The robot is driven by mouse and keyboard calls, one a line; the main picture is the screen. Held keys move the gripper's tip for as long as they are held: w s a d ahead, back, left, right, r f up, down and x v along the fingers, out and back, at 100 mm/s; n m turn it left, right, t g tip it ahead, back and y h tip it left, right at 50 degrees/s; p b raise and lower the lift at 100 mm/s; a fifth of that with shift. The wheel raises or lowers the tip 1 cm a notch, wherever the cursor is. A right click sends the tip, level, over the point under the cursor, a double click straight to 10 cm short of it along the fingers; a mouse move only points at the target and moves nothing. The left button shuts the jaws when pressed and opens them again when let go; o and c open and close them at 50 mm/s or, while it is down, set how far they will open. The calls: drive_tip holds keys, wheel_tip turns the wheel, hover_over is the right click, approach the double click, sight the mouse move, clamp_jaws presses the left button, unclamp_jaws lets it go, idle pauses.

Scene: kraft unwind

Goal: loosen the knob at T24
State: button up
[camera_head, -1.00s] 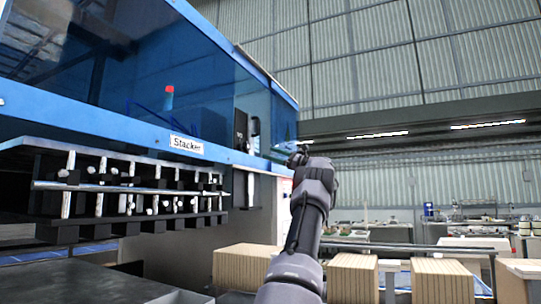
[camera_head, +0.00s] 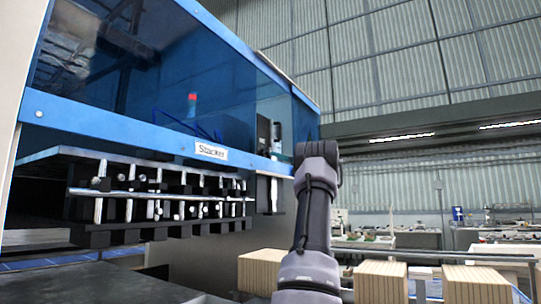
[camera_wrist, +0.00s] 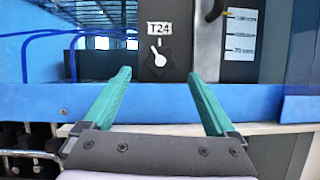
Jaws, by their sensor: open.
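The knob (camera_wrist: 158,57) at T24 is a dark, star-shaped piece with a white pointer mark, in the wrist view just above centre. A white T24 label (camera_wrist: 159,29) sits directly above it on a dark panel. My gripper (camera_wrist: 158,76) is open, with its two green fingers spread wide and nothing between them. The knob appears between and beyond the fingertips, apart from them. In the head view my arm reaches up toward the blue machine, and the knob cannot be made out there.
The blue machine (camera_head: 170,138) has a Stacker sign (camera_head: 211,151) on its beam. In the wrist view, a blue ledge (camera_wrist: 30,103) runs below the panel. Blue hoses (camera_wrist: 45,34) are at left, and another black handle (camera_wrist: 215,10) is at upper right. Stacked boards (camera_head: 382,281) stand lower right.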

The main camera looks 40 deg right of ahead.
sight(267, 152)
drive_tip(key=x, duration=0.6)
drive_tip(key=shift+w, duration=0.1)
drive_tip(key=c, duration=1.4)
drive_tip(key=n+y, duration=0.1)
drive_tip(key=n, duration=0.2)
drive_tip(key=shift+d+g, duration=0.15)
drive_tip(key=shift+g, duration=0.15)
drive_tip(key=shift+r+n+g+y, duration=0.1)
drive_tip(key=shift+n+g+y, duration=0.7)
drive_tip(key=shift+n, duration=1.1)
drive_tip(key=o, duration=1.4)
